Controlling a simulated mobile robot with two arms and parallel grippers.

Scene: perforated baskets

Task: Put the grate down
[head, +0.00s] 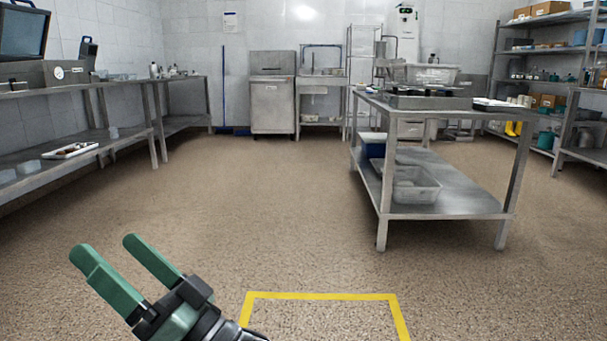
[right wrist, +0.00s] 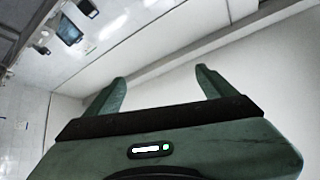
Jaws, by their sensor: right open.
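My right gripper (head: 105,248) is at the lower left of the head view, with two green fingers spread apart and nothing between them. It is open and empty in front of bare floor. My left gripper is in neither view. I cannot make out a grate in either view.
A steel table (head: 445,205) at right holds bins on top and a clear bin (head: 410,186) on its lower shelf. Steel benches (head: 75,150) line the left wall. A yellow floor marking (head: 320,296) lies ahead. The middle floor is clear.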

